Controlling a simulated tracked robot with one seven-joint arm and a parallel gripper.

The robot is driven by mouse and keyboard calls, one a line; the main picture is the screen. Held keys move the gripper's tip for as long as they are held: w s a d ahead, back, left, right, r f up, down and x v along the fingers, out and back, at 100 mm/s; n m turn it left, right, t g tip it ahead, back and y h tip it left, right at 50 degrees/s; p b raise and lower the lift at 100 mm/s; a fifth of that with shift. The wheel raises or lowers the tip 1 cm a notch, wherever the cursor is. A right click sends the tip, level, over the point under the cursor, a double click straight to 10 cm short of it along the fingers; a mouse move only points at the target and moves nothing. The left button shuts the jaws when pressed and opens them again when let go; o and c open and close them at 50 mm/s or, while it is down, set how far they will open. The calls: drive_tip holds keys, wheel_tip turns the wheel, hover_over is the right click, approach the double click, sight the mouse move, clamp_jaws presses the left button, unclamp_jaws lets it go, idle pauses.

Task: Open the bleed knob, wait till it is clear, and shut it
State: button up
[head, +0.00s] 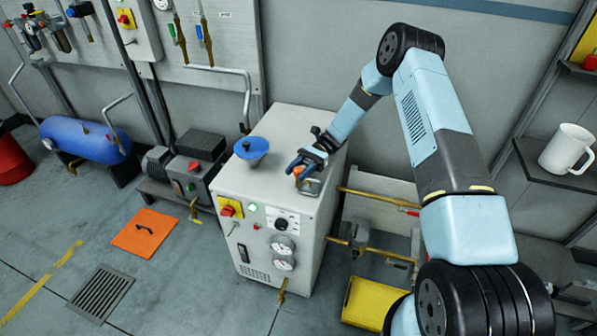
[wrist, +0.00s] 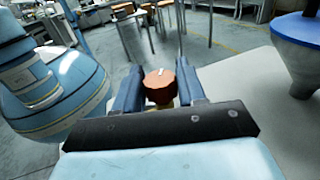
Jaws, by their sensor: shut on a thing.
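The bleed knob (wrist: 160,86) is a small orange-brown round knob with a pale mark on its top. It sits on the top of a white cabinet (head: 262,203), near its right front edge. My gripper (wrist: 161,92) has one blue finger on each side of the knob and is shut on it. In the head view my gripper (head: 300,168) reaches down over the cabinet top, and the orange knob (head: 298,170) shows between its fingers. A small metal piece shows beside the fingers. Whether anything flows from the bleed cannot be seen.
A blue funnel (head: 251,148) stands on the cabinet top, left of my gripper; it also shows in the wrist view (wrist: 300,50). Pipes (head: 375,195) run right of the cabinet, above a yellow container (head: 375,303). A white mug (head: 566,148) stands on a shelf.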

drive_tip(key=shift+r, duration=0.1)
idle(0.3)
drive_tip(key=o, duration=0.9)
drive_tip(key=shift+w, duration=0.15)
drive_tip(key=v, duration=1.2)
drive_tip(key=shift+w+d, duration=0.2)
drive_tip(key=shift+w, duration=0.15)
drive_tip(key=shift+w+d, duration=0.25)
drive_tip(key=shift+w, duration=0.1)
